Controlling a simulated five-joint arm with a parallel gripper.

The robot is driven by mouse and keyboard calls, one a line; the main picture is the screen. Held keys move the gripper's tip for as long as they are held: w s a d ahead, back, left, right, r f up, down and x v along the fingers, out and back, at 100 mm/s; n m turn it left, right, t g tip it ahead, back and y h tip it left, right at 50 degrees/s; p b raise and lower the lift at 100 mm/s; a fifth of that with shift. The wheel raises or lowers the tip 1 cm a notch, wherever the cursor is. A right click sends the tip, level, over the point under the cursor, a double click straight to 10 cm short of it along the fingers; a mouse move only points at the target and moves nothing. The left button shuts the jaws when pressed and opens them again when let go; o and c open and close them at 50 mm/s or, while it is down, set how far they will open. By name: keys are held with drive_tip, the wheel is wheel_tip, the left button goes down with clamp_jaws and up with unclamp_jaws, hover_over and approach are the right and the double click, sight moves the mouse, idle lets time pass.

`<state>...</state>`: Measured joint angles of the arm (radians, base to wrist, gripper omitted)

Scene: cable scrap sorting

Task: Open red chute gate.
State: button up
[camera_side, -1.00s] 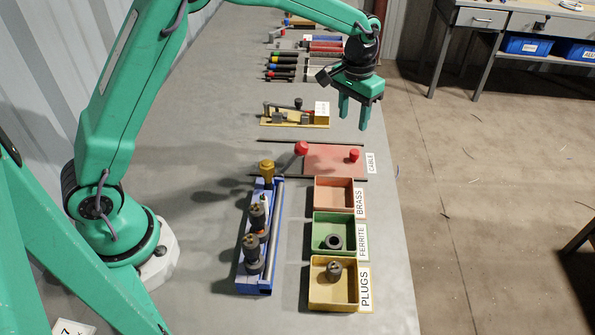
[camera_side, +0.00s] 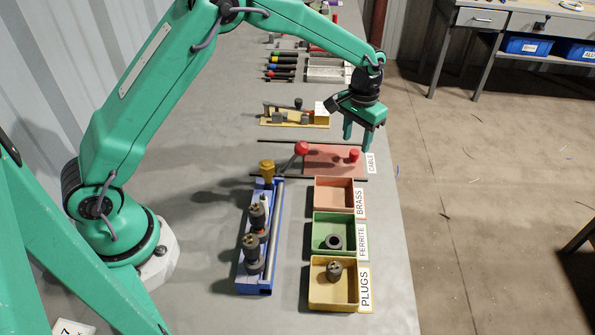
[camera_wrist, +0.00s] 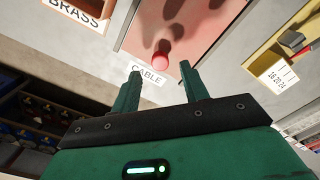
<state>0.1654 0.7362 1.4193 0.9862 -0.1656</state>
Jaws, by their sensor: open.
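The red chute gate (camera_side: 325,160) is a flat red plate marked CABLE, lying between two dark rails on the bench, with a round red knob (camera_side: 354,155) near its right end. A second red ball (camera_side: 301,148) sits at its left end. My gripper (camera_side: 361,136) is open and empty, above and close to the knob in the side view. In the wrist view the plate (camera_wrist: 190,22) and the knob (camera_wrist: 161,60) lie beyond my open fingers (camera_wrist: 160,68). The knob shows between the fingertips, with no clear contact.
BRASS (camera_side: 334,181), FERRITE (camera_side: 318,229) and PLUGS (camera_side: 318,295) bins stand in front of the gate. A blue rack (camera_side: 255,284) holds dark parts on their left. A yellow-based fixture (camera_side: 295,123) stands behind the gate. The bench edge is close on the right.

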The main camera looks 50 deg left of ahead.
sight(354, 151)
drive_tip(key=shift+f, duration=1.9)
clamp_jaws()
